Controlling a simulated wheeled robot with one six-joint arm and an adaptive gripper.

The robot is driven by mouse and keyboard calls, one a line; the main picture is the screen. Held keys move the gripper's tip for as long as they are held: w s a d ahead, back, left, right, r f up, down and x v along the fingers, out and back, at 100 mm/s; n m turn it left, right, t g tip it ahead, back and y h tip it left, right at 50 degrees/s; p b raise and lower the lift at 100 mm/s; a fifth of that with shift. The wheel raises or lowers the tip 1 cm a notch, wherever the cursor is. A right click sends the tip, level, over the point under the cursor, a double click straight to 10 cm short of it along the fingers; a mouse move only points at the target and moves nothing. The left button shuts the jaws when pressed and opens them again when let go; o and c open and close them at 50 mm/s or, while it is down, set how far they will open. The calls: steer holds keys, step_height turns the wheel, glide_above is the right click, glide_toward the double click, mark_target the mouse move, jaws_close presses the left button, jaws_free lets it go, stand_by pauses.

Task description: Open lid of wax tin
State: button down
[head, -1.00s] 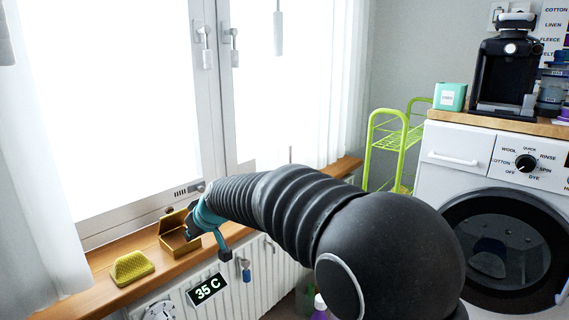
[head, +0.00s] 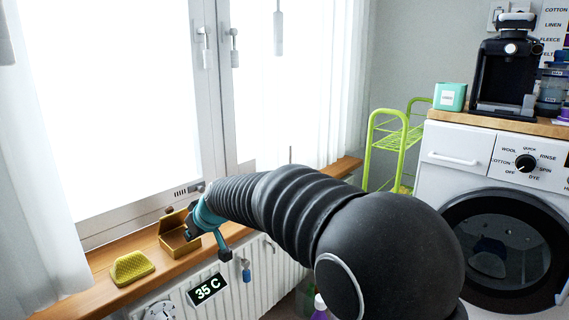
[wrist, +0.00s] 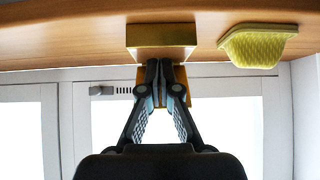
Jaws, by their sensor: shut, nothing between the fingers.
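The golden wax tin (head: 172,243) sits on the wooden windowsill, and it also shows in the wrist view (wrist: 161,36). Its lid (head: 173,221) stands raised at the back, on the window side. In the wrist view the lid (wrist: 181,74) is partly hidden behind my fingers. My gripper (wrist: 163,62) is shut with its fingertips together, in front of the lid and close by the tin. Nothing shows between the fingers. In the head view my gripper (head: 190,229) is at the tin's right side and covers part of it. I cannot tell whether the fingers touch the lid.
A yellow textured block (head: 132,267) lies on the windowsill (head: 100,261) left of the tin. The window (head: 115,110) rises right behind. Below the sill are a radiator (head: 236,295) and a 35 C display (head: 207,289). A washing machine (head: 470,160) stands at right.

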mark_target(175, 220)
steer(key=shift+w+a+p, duration=1.15)
steer(key=shift+w+a, duration=0.3)
steer(key=shift+a, duration=0.25)
steer(key=shift+w+a+p, duration=1.1)
steer(key=shift+w+a, duration=0.35)
steer(key=shift+a, duration=0.2)
stand_by(0.5)
steer(key=shift+s+d+r+b, duration=0.3)
steer(key=shift+s+d+b, duration=0.15)
steer(key=shift+d, duration=0.1)
steer(key=shift+s+d+r+b, duration=0.3)
steer(key=shift+s+d+b, duration=0.15)
steer(key=shift+d, duration=0.05)
steer(key=s+d+r+b, duration=0.1)
steer(key=d, duration=0.1)
steer(key=s+d+r+b, duration=0.1)
steer(key=s+d, duration=0.1)
steer(key=shift+s+r, duration=0.2)
steer(key=shift+r, duration=0.2)
